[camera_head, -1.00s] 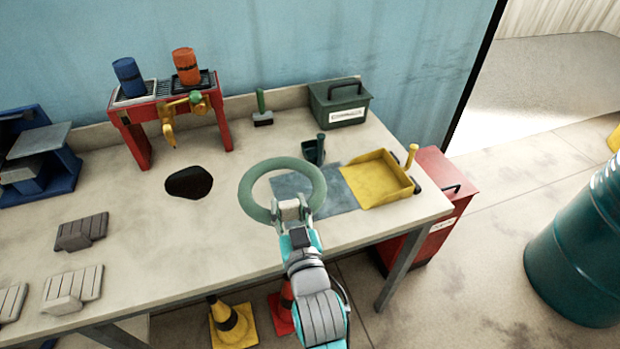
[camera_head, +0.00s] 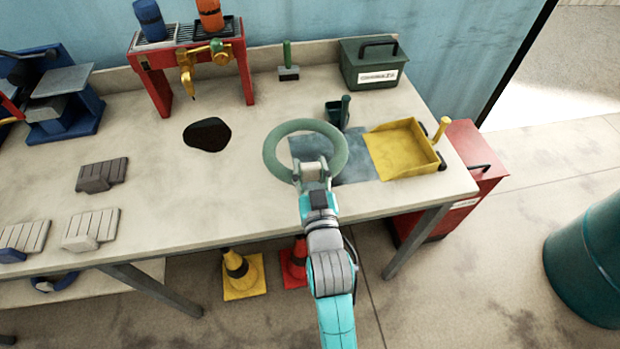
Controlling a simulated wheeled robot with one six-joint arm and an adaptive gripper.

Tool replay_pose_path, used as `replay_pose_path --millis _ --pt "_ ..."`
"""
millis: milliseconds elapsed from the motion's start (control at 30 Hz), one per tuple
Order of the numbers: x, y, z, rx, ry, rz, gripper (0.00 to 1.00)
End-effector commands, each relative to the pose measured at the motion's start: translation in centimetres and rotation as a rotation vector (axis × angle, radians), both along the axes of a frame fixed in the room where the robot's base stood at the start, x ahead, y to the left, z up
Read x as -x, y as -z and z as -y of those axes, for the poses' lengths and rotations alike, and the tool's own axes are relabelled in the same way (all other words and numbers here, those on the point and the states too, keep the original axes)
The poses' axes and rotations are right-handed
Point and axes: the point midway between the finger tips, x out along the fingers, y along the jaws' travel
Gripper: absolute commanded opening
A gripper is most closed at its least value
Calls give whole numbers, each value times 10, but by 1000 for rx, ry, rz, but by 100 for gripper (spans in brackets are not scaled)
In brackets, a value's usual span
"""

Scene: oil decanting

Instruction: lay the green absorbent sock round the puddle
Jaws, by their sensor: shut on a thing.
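The green absorbent sock (camera_head: 274,142) is a closed ring.
A red stand (camera_head: 153,80) with a brass tap (camera_head: 187,72) and two bottles rises behind the puddle. A yellow tray (camera_head: 404,148), a dark scoop (camera_head: 338,112), a brush (camera_head: 288,72) and a green box (camera_head: 370,65) stand right and back. Bench between puddle and ring is clear.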

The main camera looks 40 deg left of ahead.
Motion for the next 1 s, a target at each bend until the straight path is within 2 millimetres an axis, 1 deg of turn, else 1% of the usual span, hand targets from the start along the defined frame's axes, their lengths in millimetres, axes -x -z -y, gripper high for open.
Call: replay_pose_path --millis 67,300,367,767,800,900,1000 --pt "0 6 0 1 0 -1 5" --pt "0 39 0 1 0 -1 5" --pt "0 45 0 1 0 -1 5" --pt "0 49 0 -1 0 1 5" --pt "0 51 0 0 0 0 47" --pt "0 50 0 0 0 0 69" --pt "0 50 0 0 0 0 69"
